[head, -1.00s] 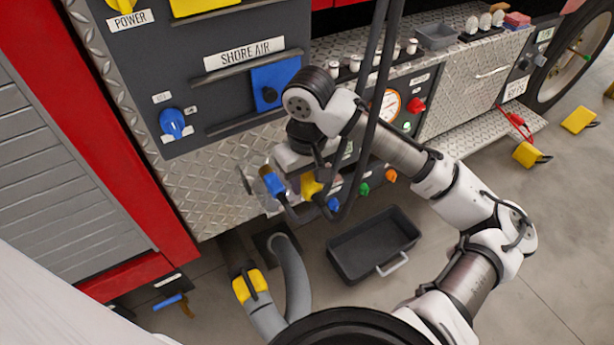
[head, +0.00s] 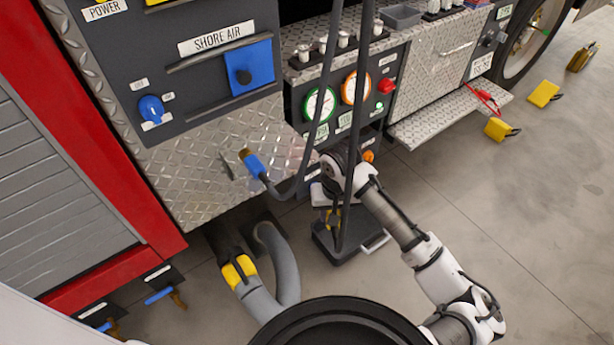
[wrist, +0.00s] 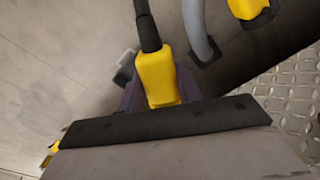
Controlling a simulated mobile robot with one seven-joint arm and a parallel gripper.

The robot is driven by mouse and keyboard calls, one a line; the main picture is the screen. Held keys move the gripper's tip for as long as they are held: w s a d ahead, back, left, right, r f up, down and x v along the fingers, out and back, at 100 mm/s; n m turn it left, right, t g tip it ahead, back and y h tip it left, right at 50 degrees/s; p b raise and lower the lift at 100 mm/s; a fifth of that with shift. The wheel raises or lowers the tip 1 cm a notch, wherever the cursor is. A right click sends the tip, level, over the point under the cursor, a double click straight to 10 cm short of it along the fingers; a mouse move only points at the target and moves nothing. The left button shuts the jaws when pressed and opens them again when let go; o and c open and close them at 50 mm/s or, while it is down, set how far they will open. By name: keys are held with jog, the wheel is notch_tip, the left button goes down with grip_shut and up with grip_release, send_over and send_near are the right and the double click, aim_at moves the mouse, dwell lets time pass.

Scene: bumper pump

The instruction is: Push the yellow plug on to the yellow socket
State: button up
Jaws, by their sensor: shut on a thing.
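My gripper (head: 331,205) is shut on the yellow plug (wrist: 156,75), which has a black cable running from its end. In the head view the plug (head: 334,217) shows only as a small patch of yellow between the fingers. My gripper is in front of the truck's lower panel, above the black tray. I cannot make out the yellow socket. My arm covers much of the lower panel, and only an orange fitting (head: 369,156) shows beside it.
Two dark cables (head: 352,130) hang in front of the panel. The black tray (head: 322,243) stands on the floor. A grey hose (head: 284,265) with a yellow coupling (head: 238,270) is left.

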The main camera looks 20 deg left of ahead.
jog(key=w+d+f+m, duration=0.2)
jog(key=d+f, duration=0.1)
jog(key=f, duration=0.3)
jog(key=w+d+f+m, duration=0.1)
jog(key=d+f+m, duration=0.1)
jog(key=d+f, duration=0.2)
notch_tip(320, 180, down, 2)
jog(key=shift+w+f, duration=0.25)
jog(key=shift+w, duration=0.15)
jog(key=shift+s, duration=0.15)
